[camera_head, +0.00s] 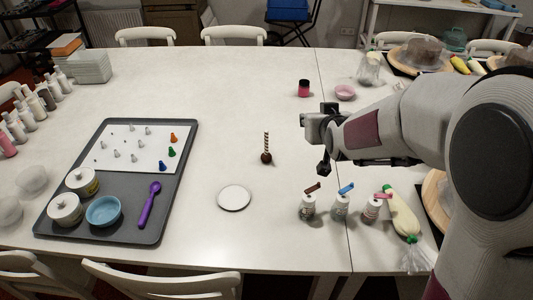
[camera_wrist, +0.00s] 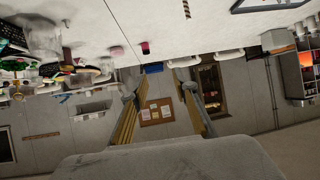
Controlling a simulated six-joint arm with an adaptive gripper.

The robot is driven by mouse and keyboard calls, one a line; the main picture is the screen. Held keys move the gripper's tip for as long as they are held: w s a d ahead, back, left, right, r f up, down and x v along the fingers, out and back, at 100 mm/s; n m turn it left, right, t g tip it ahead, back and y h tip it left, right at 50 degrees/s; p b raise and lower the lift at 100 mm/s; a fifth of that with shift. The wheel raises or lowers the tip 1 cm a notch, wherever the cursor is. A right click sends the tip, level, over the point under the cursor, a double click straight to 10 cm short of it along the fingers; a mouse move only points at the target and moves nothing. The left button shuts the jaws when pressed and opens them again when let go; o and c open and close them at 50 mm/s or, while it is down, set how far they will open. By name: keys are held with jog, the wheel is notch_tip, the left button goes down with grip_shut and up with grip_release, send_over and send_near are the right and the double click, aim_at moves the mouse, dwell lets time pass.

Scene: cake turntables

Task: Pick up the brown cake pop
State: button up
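The brown cake pop (camera_head: 266,157) stands on the white table in the head view, ball down, with its striped stick pointing up. In the wrist view, which is upside down, a striped stick (camera_wrist: 186,9) shows at the top edge, and the ball is out of frame. My gripper (camera_head: 323,140) is right of the cake pop, apart from it, in the head view. Its two fingers also show spread apart in the wrist view (camera_wrist: 158,92), with nothing between them.
A white round plate (camera_head: 234,197) lies in front of the cake pop. A dark tray (camera_head: 115,225) with pots, a blue bowl and a purple spoon is at left. The table around the cake pop is clear.

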jog(key=w+a+f+t+y, duration=0.1)
jog(key=w+a+f+t, duration=0.2)
jog(key=w+a+f, duration=0.45)
jog(key=n+t+y, duration=0.1)
jog(key=t+y, duration=0.1)
jog(key=t, duration=0.1)
send_near(267, 137)
jog(key=shift+w+a+r, duration=0.15)
jog(key=shift+w+r, duration=0.1)
jog(key=shift+w, duration=0.5)
jog(key=shift+w+a+r, duration=0.1)
jog(key=shift+w+r, duration=0.1)
jog(key=shift+w, duration=0.55)
jog(key=shift+x, duration=1.3)
jog(key=shift+f+x, duration=0.15)
jog(key=shift+x, duration=1.15)
jog(key=shift+f+x, duration=0.1)
jog(key=shift+x, duration=1.15)
jog(key=shift+a, duration=0.2)
